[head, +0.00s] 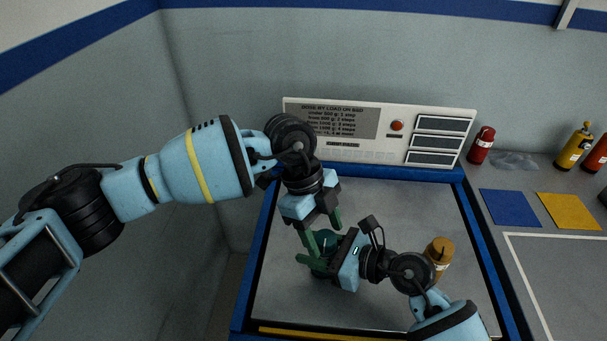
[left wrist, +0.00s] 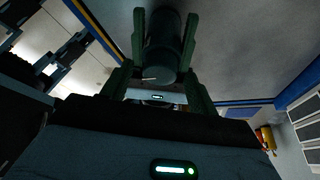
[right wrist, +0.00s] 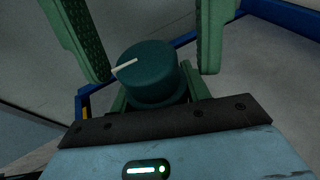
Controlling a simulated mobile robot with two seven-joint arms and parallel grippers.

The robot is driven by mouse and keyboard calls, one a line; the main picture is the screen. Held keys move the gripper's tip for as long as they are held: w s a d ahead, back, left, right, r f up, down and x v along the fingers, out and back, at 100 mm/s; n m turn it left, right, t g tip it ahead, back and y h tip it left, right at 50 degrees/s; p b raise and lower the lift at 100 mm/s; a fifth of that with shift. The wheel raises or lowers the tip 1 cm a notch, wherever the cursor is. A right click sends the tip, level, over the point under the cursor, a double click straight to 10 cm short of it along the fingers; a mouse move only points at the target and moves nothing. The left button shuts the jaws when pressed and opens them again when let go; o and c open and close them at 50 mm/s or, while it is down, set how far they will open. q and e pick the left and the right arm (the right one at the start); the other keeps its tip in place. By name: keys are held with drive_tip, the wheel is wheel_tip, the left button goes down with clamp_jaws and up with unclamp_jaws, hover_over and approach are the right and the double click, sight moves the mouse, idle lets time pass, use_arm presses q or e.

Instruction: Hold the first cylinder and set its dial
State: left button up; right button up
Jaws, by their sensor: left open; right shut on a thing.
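The first cylinder (head: 325,238) is dark teal and stands over the grey bench surface, partly hidden by the grippers in the head view. Its dial (right wrist: 148,68), a round top with a white pointer line, shows in the right wrist view; the pointer lies toward the left. My right gripper (head: 316,256) is shut on the cylinder, with a finger on each side of it. My left gripper (head: 322,229) is open just above it, coming down from above. The cylinder also shows in the left wrist view (left wrist: 164,48).
An amber bottle (head: 439,252) stands beside my right forearm. A panel (head: 350,122) with a dose table and red button stands behind the blue-rimmed bench. Red (head: 481,146) and yellow (head: 574,147) bottles and blue (head: 510,208) and yellow (head: 569,210) mats lie right.

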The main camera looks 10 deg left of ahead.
use_arm(q)
drive_tip(key=shift+s+n+t, duration=0.1)
drive_tip(key=shift+n+t, duration=0.2)
drive_tip(key=shift+n, duration=0.6)
drive_tip(key=w+a+r, duration=0.1)
drive_tip(key=a+r, duration=0.1)
drive_tip(key=r, duration=0.3)
drive_tip(key=w+a+r+m, duration=0.1)
drive_tip(key=a+r, duration=0.1)
drive_tip(key=r, duration=0.4)
drive_tip(key=shift+w, duration=0.25)
drive_tip(key=shift+r, duration=0.1)
drive_tip(key=n+t+y, duration=0.2)
drive_tip(key=n+y, duration=0.2)
drive_tip(key=n, duration=3)
hover_over(326, 237)
drive_tip(key=shift+r, duration=0.35)
